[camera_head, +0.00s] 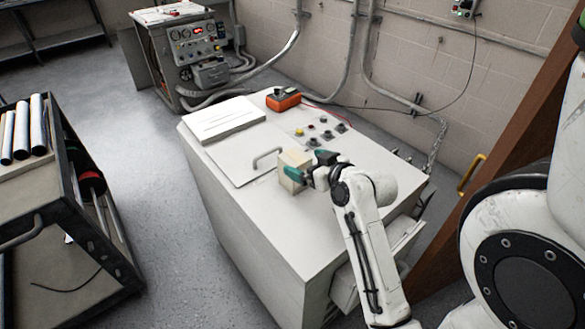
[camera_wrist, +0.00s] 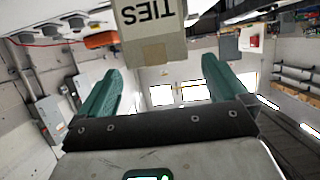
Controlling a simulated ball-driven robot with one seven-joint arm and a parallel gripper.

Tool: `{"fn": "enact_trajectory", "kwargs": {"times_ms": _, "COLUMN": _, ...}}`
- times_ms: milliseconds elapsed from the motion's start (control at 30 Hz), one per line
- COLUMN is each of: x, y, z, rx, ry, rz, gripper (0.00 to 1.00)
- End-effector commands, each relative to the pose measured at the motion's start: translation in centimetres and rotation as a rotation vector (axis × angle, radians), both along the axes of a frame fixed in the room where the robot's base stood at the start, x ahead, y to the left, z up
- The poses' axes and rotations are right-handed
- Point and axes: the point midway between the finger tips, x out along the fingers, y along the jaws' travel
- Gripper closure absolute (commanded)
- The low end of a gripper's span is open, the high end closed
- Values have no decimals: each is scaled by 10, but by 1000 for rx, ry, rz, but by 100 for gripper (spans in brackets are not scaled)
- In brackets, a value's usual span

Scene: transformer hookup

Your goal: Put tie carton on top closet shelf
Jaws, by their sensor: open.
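The tie carton (camera_head: 293,159) is a small tan box standing on the white cabinet top, near its front middle. In the wrist view the carton (camera_wrist: 150,22) shows the word TIES upside down at the top of the picture. My gripper (camera_head: 309,168) is at the carton's right side, with its teal fingers close to it. In the wrist view my gripper (camera_wrist: 161,75) is open, and the carton lies in line with the gap between the fingers. I cannot tell whether a finger touches it. No closet shelf can be made out.
The white cabinet (camera_head: 240,225) also bears a paper stack (camera_head: 222,118), an orange meter (camera_head: 283,99), a metal handle (camera_head: 268,156) and several knobs. A cart (camera_head: 100,225) with rolls stands left. A brown panel (camera_head: 520,130) with a brass handle (camera_head: 472,174) is right. Floor between cart and cabinet is clear.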

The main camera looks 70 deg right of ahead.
Motion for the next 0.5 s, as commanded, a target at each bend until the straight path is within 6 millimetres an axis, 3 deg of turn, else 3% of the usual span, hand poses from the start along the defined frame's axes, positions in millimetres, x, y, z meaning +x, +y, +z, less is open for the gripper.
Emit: {"fn": "enact_trajectory", "kwargs": {"times_ms": 500, "x": 44, "y": -30, "z": -16, "rx": 2, "ry": 1, "rz": -1, "gripper": 0}}
